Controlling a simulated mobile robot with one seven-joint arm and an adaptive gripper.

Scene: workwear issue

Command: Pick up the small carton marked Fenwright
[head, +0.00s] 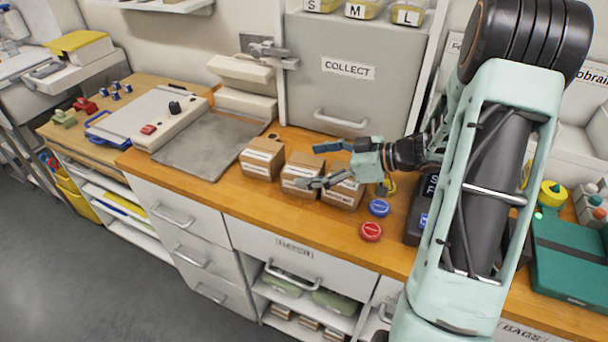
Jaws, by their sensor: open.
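Three small brown cardboard cartons with white labels stand in a row on the wooden counter in the head view: a left carton (262,159), a middle carton (296,186) and a right carton (338,198). The label print is too small to read, so I cannot tell which is marked Fenwright. My gripper (318,165) is open, its fingers pointing left. It shows over the middle and right cartons and partly hides both.
A blue disc (379,208) and a red disc (371,231) lie right of the cartons. A dark device (418,212) stands beyond them, partly behind my arm. A grey COLLECT cabinet (348,95) rises behind. A grey plate (205,147) lies left. Bare counter (285,222) shows in front.

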